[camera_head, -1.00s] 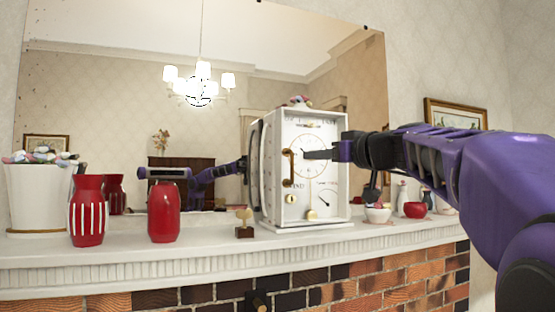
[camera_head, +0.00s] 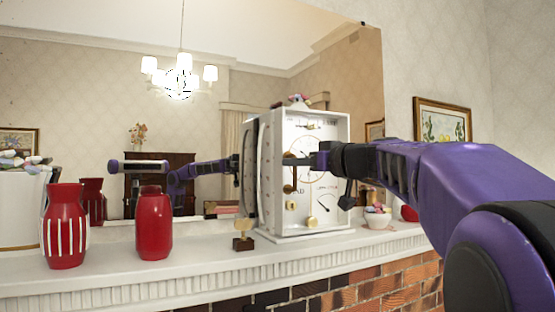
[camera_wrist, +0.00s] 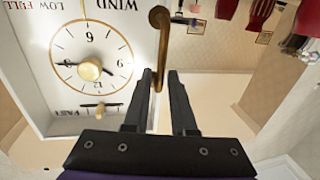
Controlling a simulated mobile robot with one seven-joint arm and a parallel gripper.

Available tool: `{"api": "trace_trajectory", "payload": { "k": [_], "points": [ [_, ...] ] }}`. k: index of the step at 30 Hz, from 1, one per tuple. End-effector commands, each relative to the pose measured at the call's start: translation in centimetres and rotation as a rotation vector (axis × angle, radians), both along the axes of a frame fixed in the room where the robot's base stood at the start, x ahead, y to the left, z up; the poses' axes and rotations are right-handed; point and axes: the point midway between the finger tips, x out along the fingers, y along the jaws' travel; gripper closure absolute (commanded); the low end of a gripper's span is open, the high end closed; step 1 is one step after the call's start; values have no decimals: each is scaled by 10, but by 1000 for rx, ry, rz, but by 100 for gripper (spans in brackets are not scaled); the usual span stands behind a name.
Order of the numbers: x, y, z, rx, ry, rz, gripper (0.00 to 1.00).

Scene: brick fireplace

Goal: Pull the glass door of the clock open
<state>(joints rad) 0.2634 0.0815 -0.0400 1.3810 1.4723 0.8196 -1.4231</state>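The clock is a white box (camera_head: 268,218) with a round dial on its front, standing on the mantel. A curved brass handle (camera_wrist: 164,28) is at the edge of the dial front; part of it also shows in the head view (camera_head: 289,182). The glass itself is hard to make out, and the door looks closed. My gripper (camera_wrist: 160,74) is open, with its two fingers apart on either side of the handle's lower part. In the head view my gripper (camera_head: 300,161) reaches in from the right across the clock's front. Contact with the handle cannot be told.
A striped red vase (camera_head: 65,228), a plain red vase (camera_head: 154,226) and a small wooden ornament (camera_head: 243,236) stand left of the clock on the white mantel (camera_head: 180,270). A bowl (camera_head: 378,219) is at its right. A large mirror (camera_head: 200,110) is behind.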

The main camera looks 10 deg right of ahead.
Motion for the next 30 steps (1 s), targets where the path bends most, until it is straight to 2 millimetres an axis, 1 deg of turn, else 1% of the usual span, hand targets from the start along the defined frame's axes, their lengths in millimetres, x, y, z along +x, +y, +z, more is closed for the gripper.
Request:
{"api": "trace_trajectory", "payload": {
  "k": [15,19,30],
  "points": [
    [2,-1,0,1,0,-1,76],
    [2,-1,0,1,0,-1,99],
    [2,-1,0,1,0,-1,100]
  ]
}}
